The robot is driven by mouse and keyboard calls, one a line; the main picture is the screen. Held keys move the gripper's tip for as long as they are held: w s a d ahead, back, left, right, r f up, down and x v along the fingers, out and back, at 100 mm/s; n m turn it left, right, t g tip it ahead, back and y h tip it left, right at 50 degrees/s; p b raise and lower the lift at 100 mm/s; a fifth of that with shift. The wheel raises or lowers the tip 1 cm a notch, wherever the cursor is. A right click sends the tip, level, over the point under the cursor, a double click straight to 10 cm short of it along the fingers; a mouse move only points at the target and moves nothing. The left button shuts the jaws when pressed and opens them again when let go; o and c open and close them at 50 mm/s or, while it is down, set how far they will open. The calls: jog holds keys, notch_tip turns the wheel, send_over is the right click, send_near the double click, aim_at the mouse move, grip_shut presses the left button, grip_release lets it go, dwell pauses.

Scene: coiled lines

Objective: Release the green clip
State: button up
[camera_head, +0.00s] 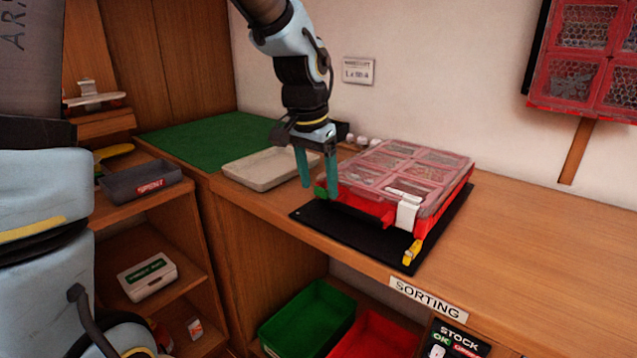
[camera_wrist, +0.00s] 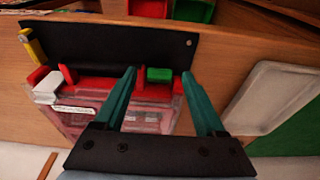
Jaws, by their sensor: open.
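The red organizer case (camera_head: 376,206) with a clear compartmented lid (camera_head: 405,168) lies on a black mat (camera_head: 345,240) on the bench. The green clip (camera_head: 321,191) is at the left end of its front edge. In the wrist view the green clip (camera_wrist: 159,75) sits at the case's edge, between my two teal fingers. My gripper (camera_head: 318,191) points down over that end, open, with gaps on both sides of the clip (camera_wrist: 159,73).
A beige tray (camera_head: 265,168) and a green mat (camera_head: 205,138) lie left of the case. The bench to the right is clear. Green (camera_head: 307,318) and red (camera_head: 375,337) bins sit below the front edge. Another red case (camera_head: 583,60) hangs on the wall.

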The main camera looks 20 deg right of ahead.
notch_tip(320, 180, up, 10)
jog(key=a, duration=0.1)
jog(key=shift+s+a, duration=0.35)
jog(key=shift+s, duration=0.1)
jog(key=a+f+n+y+p, duration=0.1)
jog(key=a+f+n, duration=0.4)
jog(key=a, duration=0.9)
jog(key=a+f+n, duration=0.6)
jog(key=a+f, duration=0.3)
jog(key=a, duration=0.5)
jog(key=shift+a+t+y+p, duration=0.25)
jog(key=shift+t+y+p, duration=0.05)
jog(key=shift+y+p, duration=0.1)
jog(key=shift+c, duration=0.4)
